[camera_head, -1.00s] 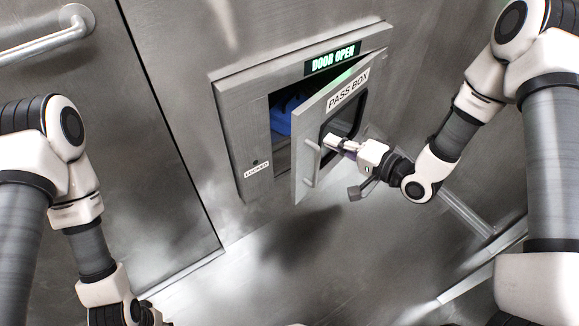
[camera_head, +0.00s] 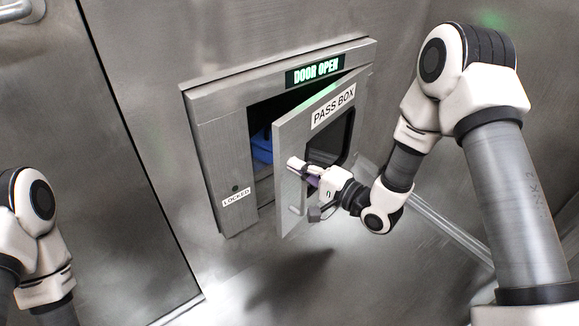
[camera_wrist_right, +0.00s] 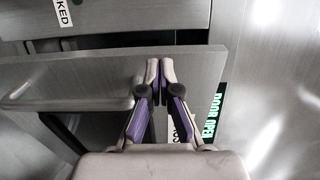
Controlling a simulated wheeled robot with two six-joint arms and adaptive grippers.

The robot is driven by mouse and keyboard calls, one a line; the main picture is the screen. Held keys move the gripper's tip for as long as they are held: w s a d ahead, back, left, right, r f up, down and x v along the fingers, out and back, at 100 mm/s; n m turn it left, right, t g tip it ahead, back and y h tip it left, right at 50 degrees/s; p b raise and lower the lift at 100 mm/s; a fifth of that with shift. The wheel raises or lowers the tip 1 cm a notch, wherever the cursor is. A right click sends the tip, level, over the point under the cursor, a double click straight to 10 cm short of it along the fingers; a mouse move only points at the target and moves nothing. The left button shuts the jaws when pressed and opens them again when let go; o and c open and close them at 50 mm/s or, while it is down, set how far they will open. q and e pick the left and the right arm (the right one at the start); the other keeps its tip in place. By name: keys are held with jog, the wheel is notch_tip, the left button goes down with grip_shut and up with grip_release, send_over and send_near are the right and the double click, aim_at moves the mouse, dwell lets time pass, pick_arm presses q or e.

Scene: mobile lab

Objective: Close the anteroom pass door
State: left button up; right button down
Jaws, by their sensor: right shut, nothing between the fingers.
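The grey pass box door (camera_head: 290,135), labelled PASS BOX, stands ajar in the wall, its free edge on the left swung out from the frame (camera_head: 222,150). A bar handle (camera_head: 297,196) is on its outer face. My right gripper (camera_head: 294,163) is shut and empty, its tips at the outer face near the free edge, above the handle. In the right wrist view, the shut fingertips (camera_wrist_right: 160,66) overlap the door panel (camera_wrist_right: 95,70); contact is unclear. The handle (camera_wrist_right: 65,97) lies to their left. My left gripper is out of view.
A lit green DOOR OPEN sign (camera_head: 315,72) is above the opening. A LOCKED label (camera_head: 236,197) is on the frame. A blue object (camera_head: 262,146) sits inside the box. A rail (camera_head: 440,225) runs along the wall on the right. A larger door panel (camera_head: 95,200) stands left.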

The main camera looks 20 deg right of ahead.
jog(key=x, duration=0.2)
jog(key=shift+w+a, duration=0.2)
jog(key=shift+w, duration=0.05)
jog(key=shift+w, duration=0.1)
